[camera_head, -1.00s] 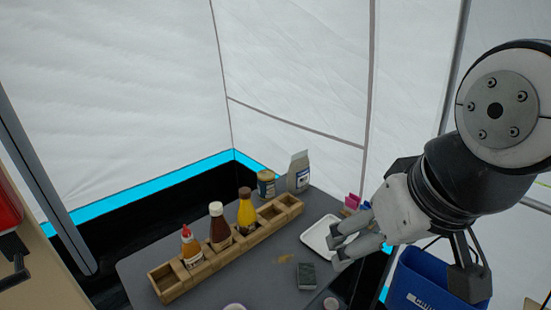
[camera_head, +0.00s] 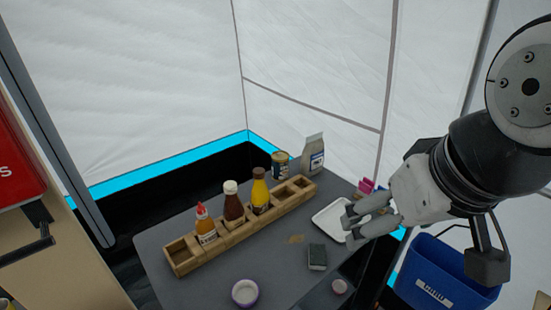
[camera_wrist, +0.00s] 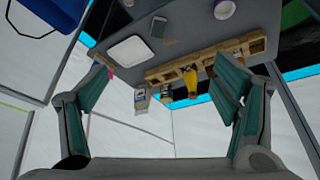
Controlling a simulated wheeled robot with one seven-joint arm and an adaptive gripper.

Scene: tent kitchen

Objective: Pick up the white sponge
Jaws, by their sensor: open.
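A small sponge-like block (camera_head: 317,257) lies flat on the grey table (camera_head: 190,285). It looks dark grey with a paler edge, and no plainly white sponge shows. In the wrist view the block (camera_wrist: 159,27) looks grey and lies near the top. A white tray (camera_head: 328,232) lies behind it, and also shows in the wrist view (camera_wrist: 133,50). My gripper (camera_head: 353,226) is open and empty, appearing above the tray's right side, apart from the block. In the wrist view its fingers are spread wide, with nothing between the pads.
A wooden holder (camera_head: 245,233) with sauce bottles spans the table behind and left of the block. A jar (camera_head: 280,165) and a bag (camera_head: 313,154) stand at the back. A blue bin (camera_head: 440,280) is right.

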